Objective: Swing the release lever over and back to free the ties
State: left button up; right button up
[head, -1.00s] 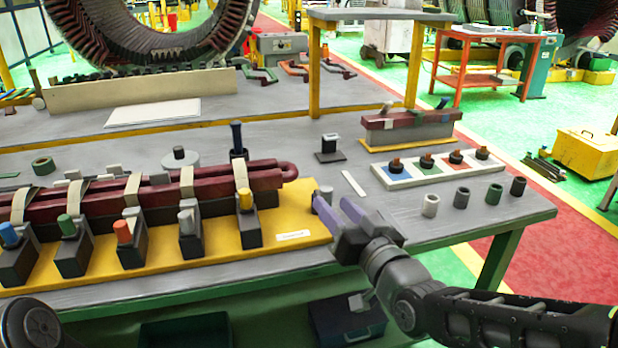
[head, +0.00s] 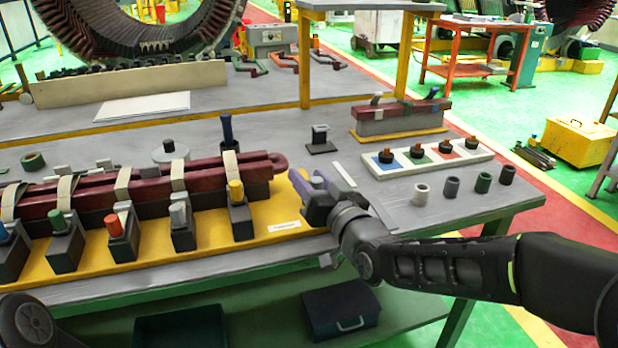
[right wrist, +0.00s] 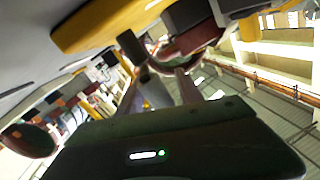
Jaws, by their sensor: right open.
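A dark blue upright handle (head: 227,130) stands behind the right end of the dark red coil (head: 262,168); it looks like the release lever, but I cannot be sure. Pale ties (head: 178,172) wrap over the coil along its length. A row of dark clamp blocks with coloured pegs, one of them yellow (head: 236,192), stands along the coil's front. My right gripper (head: 308,180) is open and empty at the right end of the yellow base, just right of the coil's end. Its fingers (right wrist: 160,88) show in the right wrist view, near dark blocks. My left gripper is out of view.
A white tray with coloured squares (head: 472,158) and several small cups (head: 451,187) stand to the right. A small dark stand (head: 320,140) is behind my right gripper. A blue toolbox (head: 340,310) sits on the shelf below. The bench's right front corner is clear.

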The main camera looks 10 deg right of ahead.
jog(key=shift+w, duration=0.15)
jog(key=shift+c, duration=0.3)
grip_shut()
